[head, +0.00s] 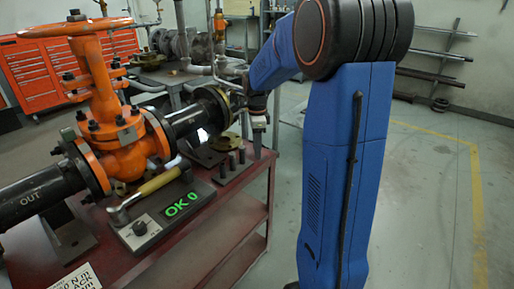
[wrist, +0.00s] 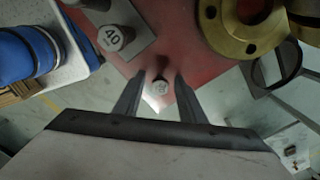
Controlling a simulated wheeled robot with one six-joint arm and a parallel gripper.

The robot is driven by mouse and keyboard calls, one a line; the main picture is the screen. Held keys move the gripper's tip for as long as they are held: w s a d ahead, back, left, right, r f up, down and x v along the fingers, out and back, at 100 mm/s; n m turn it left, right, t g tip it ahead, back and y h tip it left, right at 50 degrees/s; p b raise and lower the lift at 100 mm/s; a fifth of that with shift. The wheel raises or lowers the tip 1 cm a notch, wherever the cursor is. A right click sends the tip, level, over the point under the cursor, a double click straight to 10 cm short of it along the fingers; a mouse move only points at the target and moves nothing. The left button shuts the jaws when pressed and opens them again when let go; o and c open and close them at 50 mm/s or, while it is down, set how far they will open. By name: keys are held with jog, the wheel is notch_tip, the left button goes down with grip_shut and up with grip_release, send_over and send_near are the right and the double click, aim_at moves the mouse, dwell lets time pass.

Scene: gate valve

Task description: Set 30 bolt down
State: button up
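My gripper (head: 258,150) points down over the right corner of the red bench (head: 250,190). In the wrist view its two fingers (wrist: 160,78) stand apart, with clear gaps to a small round-headed bolt (wrist: 160,88) between them. That bolt appears to stand near the bench corner; its marking is too small to read. A larger bolt marked 40 (wrist: 112,38) stands on a grey plate (wrist: 140,18) up and left of the fingers. I cannot make out a 30 there.
An orange gate valve (head: 118,140) on a dark pipe (head: 40,197) fills the left. A yellow-handled wrench (head: 150,187) lies by a display reading OK 0 (head: 182,205). A brass flange (wrist: 245,30) lies up and right of the fingers.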

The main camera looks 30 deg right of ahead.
jog(key=shift+r, duration=0.1)
notch_tip(320, 180, up, 12)
jog(key=s+a+r+n+t, duration=0.1)
jog(key=s+a+r+n, duration=0.1)
jog(key=s+a+n, duration=0.4)
jog(key=s+a+f+n+t, duration=0.1)
jog(key=s+a+f+n, duration=0.1)
jog(key=s+n, duration=0.3)
jog(key=s+a+f+n+t, duration=0.1)
jog(key=s+a+f+n, duration=0.2)
jog(key=s+n, duration=0.3)
jog(key=s+a+f+n+t, duration=0.1)
jog(key=s+a+f+n, duration=0.2)
jog(key=s, duration=1)
jog(key=a+n, duration=0.1)
jog(key=n, duration=0.2)
jog(key=shift+s+a+f+t, duration=0.15)
jog(key=shift+a+t, duration=0.2)
jog(key=shift+t, duration=0.05)
